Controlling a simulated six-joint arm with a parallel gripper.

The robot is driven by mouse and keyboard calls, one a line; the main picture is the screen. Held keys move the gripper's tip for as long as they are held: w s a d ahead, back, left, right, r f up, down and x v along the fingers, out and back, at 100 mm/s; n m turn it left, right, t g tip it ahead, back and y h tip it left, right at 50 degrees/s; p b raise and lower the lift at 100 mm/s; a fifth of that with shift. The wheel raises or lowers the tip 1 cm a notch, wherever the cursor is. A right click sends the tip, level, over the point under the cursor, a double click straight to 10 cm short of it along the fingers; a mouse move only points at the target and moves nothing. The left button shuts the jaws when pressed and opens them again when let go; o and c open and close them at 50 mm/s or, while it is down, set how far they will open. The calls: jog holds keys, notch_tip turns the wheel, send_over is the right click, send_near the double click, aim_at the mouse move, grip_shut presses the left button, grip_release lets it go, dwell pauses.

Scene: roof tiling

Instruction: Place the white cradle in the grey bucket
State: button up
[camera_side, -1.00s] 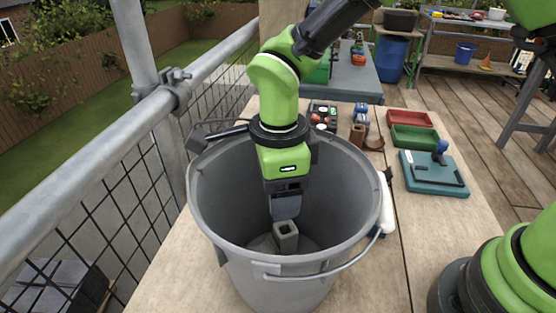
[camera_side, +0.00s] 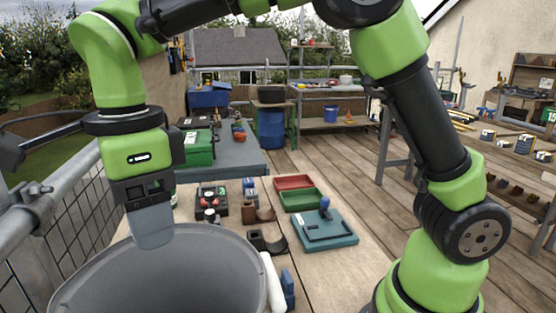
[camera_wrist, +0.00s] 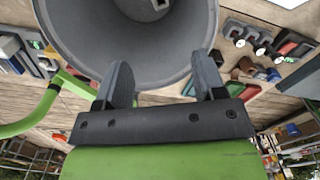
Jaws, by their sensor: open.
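The grey bucket (camera_side: 225,255) stands at the bottom of the side view, cut off by the frame edge. Its rim and inner wall fill the upper part of the wrist view (camera_wrist: 75,40). A small pale piece with a dark square opening (camera_wrist: 159,4) lies on the bucket floor, partly cut off by the frame. It may be the white cradle; I cannot tell for sure. My gripper (camera_side: 152,230) points down over the bucket near its rim. In the wrist view my gripper (camera_wrist: 164,80) has its fingers apart with nothing between them. The side view hides the bucket floor.
A white roll (camera_side: 271,284) lies right of the bucket, beside a blue item (camera_side: 288,287). Behind are a dark curved holder (camera_side: 268,242), red tray (camera_side: 294,183), green tray (camera_side: 300,201) and teal board (camera_side: 325,232). A metal railing (camera_side: 28,222) runs along the left.

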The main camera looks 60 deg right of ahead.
jog(key=s+d+r+n+t+y, duration=0.2)
jog(key=s+d+r+n, duration=0.35)
jog(key=d+n, duration=0.2)
jog(key=s+d+n+t, duration=0.5)
jog(key=s+d+n, duration=0.2)
jog(key=s+n, duration=0.2)
jog(key=shift+d+f+n, duration=0.35)
jog(key=shift+d+n, duration=0.05)
jog(key=shift+n, duration=0.45)
